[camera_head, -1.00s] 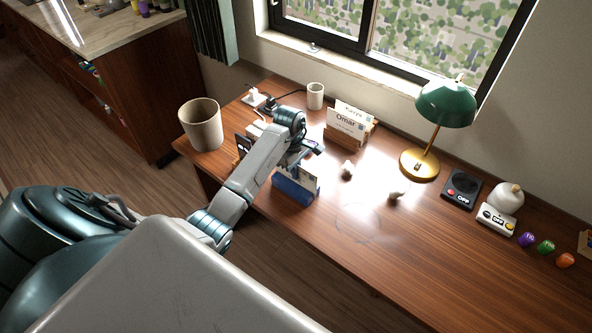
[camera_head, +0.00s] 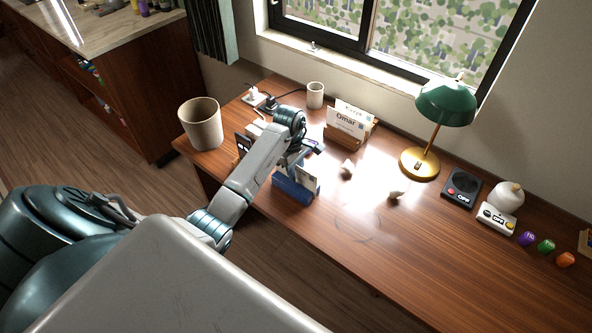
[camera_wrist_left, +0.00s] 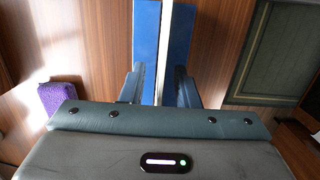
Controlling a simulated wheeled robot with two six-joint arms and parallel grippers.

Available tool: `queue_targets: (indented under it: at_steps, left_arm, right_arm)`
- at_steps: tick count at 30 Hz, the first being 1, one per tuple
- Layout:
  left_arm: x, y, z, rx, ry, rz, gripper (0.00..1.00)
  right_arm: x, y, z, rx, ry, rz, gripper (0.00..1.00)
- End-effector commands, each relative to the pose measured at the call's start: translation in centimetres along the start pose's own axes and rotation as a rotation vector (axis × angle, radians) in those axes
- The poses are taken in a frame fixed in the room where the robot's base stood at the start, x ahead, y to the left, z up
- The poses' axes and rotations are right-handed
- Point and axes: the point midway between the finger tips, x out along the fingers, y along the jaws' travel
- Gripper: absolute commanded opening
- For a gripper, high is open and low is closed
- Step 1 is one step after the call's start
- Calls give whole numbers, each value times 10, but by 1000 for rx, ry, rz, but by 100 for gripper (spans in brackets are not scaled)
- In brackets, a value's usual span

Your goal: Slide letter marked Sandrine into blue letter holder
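The blue letter holder (camera_head: 290,190) stands near the front edge of the desk, left of its middle. A white letter (camera_head: 309,179) stands upright in it; the name on it is not readable. My left gripper (camera_head: 301,163) is over the holder and partly hides the letter. In the left wrist view, the letter's thin white edge (camera_wrist_left: 164,45) runs between the blue walls of the holder (camera_wrist_left: 145,42). The left gripper (camera_wrist_left: 160,88) has its fingers apart on either side of that edge, with gaps showing. My right gripper is out of view.
A wooden holder (camera_head: 344,139) with letters, one marked Omar (camera_head: 345,119), stands behind. A beige bin (camera_head: 201,126) is at left, a white cup (camera_head: 315,95) at the back, a green lamp (camera_head: 446,103) at right.

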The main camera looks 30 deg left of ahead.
Motion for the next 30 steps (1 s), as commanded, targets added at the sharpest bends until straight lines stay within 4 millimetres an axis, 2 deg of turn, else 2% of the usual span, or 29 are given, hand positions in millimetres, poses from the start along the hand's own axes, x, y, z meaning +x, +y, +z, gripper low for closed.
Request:
queue_targets:
  at_steps: [5,10,14,15,21,30]
  left_arm:
    - [-18,1,-1,0,3,4,28]
    - [-54,1,-1,1,4,7,28]
    - [-86,1,-1,1,3,4,28]
    - [-94,0,0,0,1,1,28]
    - [-106,0,0,0,0,1,28]
    - [-106,1,1,0,-4,7,28]
  right_arm:
    - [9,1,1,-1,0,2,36]
    - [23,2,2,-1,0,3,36]
    - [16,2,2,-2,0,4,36]
    - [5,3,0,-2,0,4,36]
    - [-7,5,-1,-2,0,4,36]
    - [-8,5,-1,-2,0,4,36]
